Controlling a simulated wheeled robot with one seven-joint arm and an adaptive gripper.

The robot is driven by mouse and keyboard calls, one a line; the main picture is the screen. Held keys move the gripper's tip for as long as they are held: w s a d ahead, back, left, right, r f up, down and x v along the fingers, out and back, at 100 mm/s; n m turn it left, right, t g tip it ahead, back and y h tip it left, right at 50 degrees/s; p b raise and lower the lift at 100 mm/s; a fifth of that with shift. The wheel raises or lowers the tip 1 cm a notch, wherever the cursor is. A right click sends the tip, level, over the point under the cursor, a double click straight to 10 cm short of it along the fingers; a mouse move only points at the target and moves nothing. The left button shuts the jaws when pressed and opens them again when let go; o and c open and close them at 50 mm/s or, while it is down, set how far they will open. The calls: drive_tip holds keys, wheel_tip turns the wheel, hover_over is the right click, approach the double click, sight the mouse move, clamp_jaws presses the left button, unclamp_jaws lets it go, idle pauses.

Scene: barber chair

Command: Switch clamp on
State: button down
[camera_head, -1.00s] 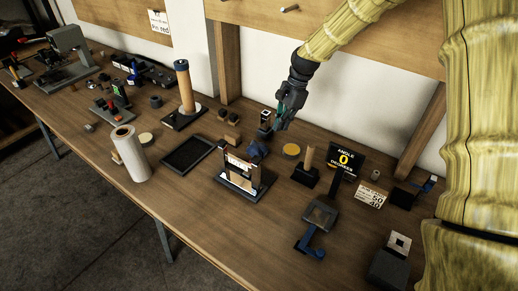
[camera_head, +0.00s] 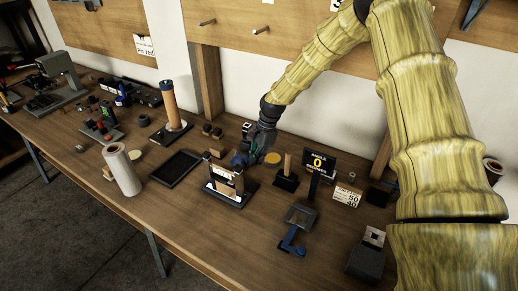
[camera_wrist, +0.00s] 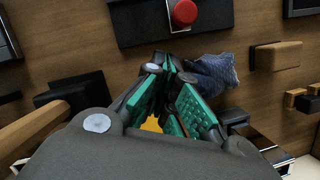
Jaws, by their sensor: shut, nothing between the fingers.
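In the wrist view, a red round knob (camera_wrist: 185,12) on a short silver stem sits over a black plate (camera_wrist: 140,22) at the top edge; I take this to be the clamp, cut off by the frame. My gripper (camera_wrist: 168,68) has green-padded fingers drawn together at the tips, with nothing between them, just below the plate in the picture. In the head view my gripper (camera_head: 250,155) is low over the bench beside the crumpled blue cloth (camera_head: 239,159). The red knob cannot be made out there. Whether the fingertips touch anything cannot be told.
The blue cloth (camera_wrist: 213,73) lies right of the fingertips in the wrist view. A yellow disc (camera_head: 272,158), a wooden post (camera_head: 287,164) and a framed stand (camera_head: 225,184) are close around. A black tray (camera_head: 176,168) lies left.

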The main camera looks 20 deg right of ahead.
drive_tip(key=a, duration=0.1)
drive_tip(key=a+f, duration=0.1)
drive_tip(key=w+a, duration=0.1)
drive_tip(key=shift+f+p, duration=0.3)
drive_tip(key=shift+p, duration=0.1)
drive_tip(key=shift+s+a+r, duration=0.1)
drive_tip(key=shift+s+r, duration=0.1)
drive_tip(key=shift+s, duration=0.2)
drive_tip(key=shift+w+f, duration=0.15)
drive_tip(key=shift+s+a, duration=0.3)
drive_tip(key=shift+a, duration=0.05)
drive_tip(key=s+a, duration=0.2)
drive_tip(key=shift+a+p, duration=0.3)
drive_tip(key=shift+d, duration=0.15)
